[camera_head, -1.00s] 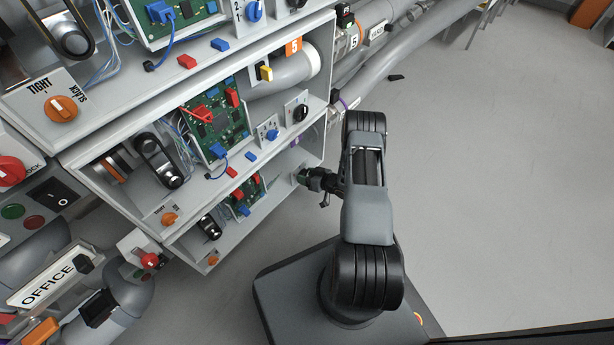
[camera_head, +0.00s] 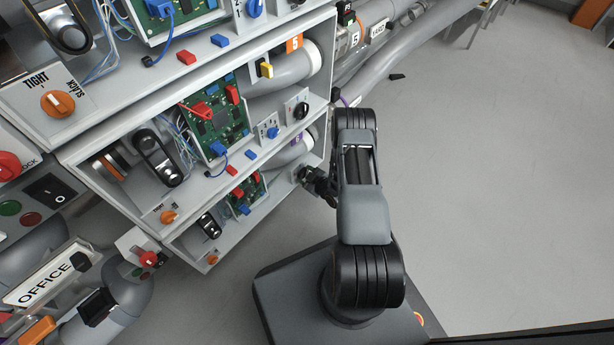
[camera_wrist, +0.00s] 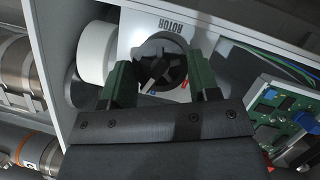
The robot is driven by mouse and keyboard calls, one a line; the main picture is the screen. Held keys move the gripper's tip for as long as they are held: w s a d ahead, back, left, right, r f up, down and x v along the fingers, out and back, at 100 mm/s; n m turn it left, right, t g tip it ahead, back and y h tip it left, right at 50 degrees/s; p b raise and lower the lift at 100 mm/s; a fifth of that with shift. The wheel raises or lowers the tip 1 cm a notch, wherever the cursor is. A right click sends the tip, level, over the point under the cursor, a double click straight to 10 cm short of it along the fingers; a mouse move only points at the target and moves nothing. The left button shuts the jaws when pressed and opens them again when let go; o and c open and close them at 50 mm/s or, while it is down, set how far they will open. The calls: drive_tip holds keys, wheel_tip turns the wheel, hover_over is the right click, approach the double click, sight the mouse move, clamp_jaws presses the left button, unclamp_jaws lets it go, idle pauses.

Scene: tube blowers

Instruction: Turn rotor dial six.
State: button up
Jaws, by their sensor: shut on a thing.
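The rotor dial (camera_wrist: 160,63) is a round black knob with a pale pointer, on a white plate marked ROTOR in the wrist view. My gripper (camera_wrist: 163,75) has one green finger on each side of the dial and is shut on it. In the head view my gripper (camera_head: 318,183) is at the right end of the lowest bay, and the dial there is hidden behind it.
A green circuit board (camera_wrist: 285,103) with a blue plug is right of the dial. A white pipe end (camera_wrist: 97,55) is close on the left. The lowest bay's wall (camera_wrist: 45,60) stands beyond it. Open grey floor (camera_head: 490,200) lies to the right.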

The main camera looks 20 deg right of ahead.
drive_tip(key=shift+a+n+t+h+b, duration=0.1)
drive_tip(key=shift+n+t+h+b, duration=0.5)
drive_tip(key=shift+n, duration=0.8)
drive_tip(key=o, duration=0.9)
drive_tip(key=shift+s, duration=0.1)
drive_tip(key=p+v, duration=0.4)
drive_tip(key=v, duration=0.9)
drive_tip(key=shift+s+p, duration=0.35)
drive_tip(key=shift+p, duration=0.05)
